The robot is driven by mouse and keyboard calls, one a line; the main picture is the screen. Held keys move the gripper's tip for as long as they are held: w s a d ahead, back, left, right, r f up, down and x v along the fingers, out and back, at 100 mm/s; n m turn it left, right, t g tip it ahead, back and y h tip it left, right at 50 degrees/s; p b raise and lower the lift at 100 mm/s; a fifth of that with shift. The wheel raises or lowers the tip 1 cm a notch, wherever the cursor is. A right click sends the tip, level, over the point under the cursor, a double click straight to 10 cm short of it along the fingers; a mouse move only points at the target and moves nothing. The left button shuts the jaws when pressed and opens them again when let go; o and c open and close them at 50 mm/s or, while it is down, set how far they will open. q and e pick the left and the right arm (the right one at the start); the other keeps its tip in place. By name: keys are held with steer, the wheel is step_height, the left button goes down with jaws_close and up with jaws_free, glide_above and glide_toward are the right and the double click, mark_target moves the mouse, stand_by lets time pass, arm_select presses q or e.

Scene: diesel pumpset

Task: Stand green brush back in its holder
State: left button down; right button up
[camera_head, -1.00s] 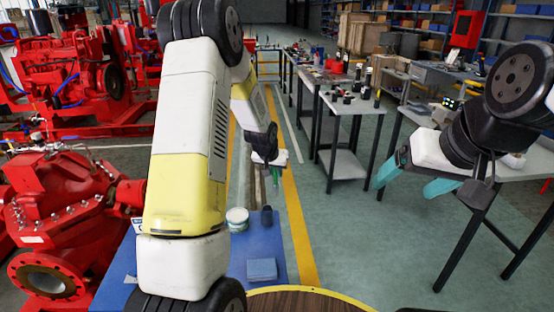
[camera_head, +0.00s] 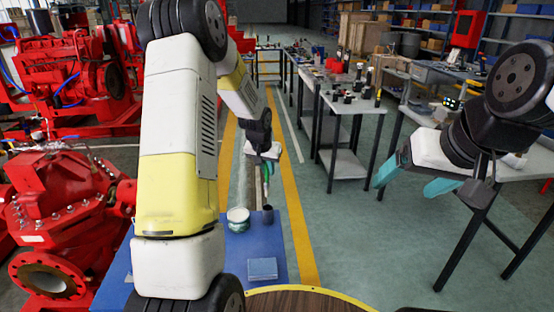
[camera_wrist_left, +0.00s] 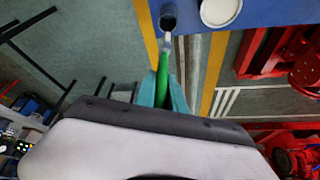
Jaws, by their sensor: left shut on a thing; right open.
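I cannot tell whether the end is over the opening. My right gripper (camera_head: 416,178) is open and empty, at the right by a grey table.
A blue-grey block (camera_head: 262,268) lies nearer. A red pump (camera_head: 65,205) is at the left. Open floor lies right of the blue table.

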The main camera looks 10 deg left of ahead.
mark_target(268, 176)
arm_select(q)
steer(key=shift+f, duration=5)
steer(key=shift+f, duration=1.35)
steer(key=c, duration=1.3)
jaws_free()
steer(key=shift+r, duration=4.55)
